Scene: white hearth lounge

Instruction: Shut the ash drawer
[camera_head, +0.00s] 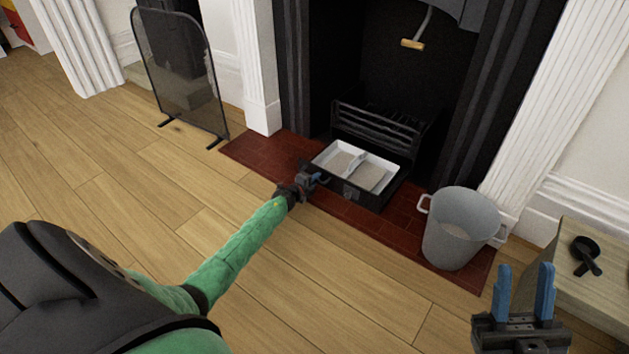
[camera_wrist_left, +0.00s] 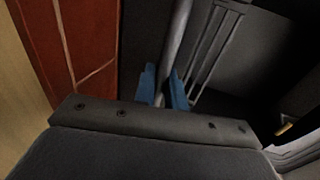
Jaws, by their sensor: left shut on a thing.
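The ash drawer (camera_head: 352,193) is black and stands out from under the grate onto the red hearth. A pale tray with grey ash in two parts (camera_head: 374,175) lies in it. My left gripper (camera_head: 316,180) is at the drawer's front left corner. The fingers hide the exact contact. My right gripper (camera_head: 523,288) is open and empty at the lower right, away from the drawer.
A grey bucket (camera_head: 460,226) with ash inside stands right of the drawer on the hearth. The black grate (camera_head: 378,125) is behind the drawer. A mesh screen (camera_head: 182,70) stands at left.

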